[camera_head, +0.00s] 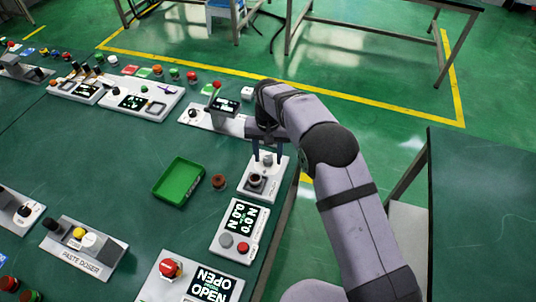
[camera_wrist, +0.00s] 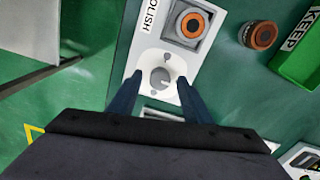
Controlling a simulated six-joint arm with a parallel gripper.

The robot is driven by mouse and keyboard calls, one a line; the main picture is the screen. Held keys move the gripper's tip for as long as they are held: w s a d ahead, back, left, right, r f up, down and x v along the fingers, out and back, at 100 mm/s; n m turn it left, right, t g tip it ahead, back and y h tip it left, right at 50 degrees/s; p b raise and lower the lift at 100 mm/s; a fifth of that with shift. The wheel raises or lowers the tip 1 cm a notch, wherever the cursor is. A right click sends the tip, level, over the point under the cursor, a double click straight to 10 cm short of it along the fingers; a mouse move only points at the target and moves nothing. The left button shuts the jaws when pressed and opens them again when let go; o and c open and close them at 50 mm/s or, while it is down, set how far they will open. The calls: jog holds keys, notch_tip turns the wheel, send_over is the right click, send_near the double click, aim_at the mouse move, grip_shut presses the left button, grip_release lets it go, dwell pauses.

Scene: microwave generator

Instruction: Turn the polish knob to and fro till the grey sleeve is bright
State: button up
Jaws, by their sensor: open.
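The polish unit (camera_wrist: 150,50) is a pale panel marked POLISH; it also shows in the head view (camera_head: 247,190) at the bench's right edge. Its grey round knob (camera_wrist: 160,78) has a pale pointer mark. My gripper (camera_wrist: 159,80) is open, with one dark finger on each side of the knob; I cannot tell whether they touch it. In the head view my gripper (camera_head: 267,154) points down over the knob. A sleeve (camera_wrist: 192,24) sits in the unit's grey square seat, showing an orange ring around a dark centre. In the head view this sleeve (camera_head: 256,180) looks dark grey.
A brown ring-like part (camera_head: 218,181) stands between the unit and a green tray (camera_head: 180,180), marked KEEP in the wrist view. A panel with a display and buttons (camera_head: 238,228) lies nearer. Bare bench lies left of the tray.

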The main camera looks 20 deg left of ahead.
aim_at(270, 158)
jog(key=shift+r+b, duration=0.9)
jog(key=shift+r, duration=2.75)
jog(key=shift+d+r, duration=0.1)
jog(key=shift+d, duration=0.25)
jog(key=s+d+r+m, duration=0.1)
jog(key=s+d, duration=0.1)
jog(key=d, duration=0.7)
jog(key=s+d+r, duration=0.2)
jog(key=d, duration=0.8)
jog(key=s+d+f, duration=0.1)
jog(key=s+d, duration=0.6)
jog(key=s, duration=0.2)
jog(key=s+d+f+m, duration=0.1)
jog(key=s+d+f, duration=0.1)
jog(key=s+d, duration=0.5)
jog(key=shift+s+d+f, duration=0.2)
jog(key=shift+s+f, duration=0.1)
jog(key=shift+s, duration=0.85)
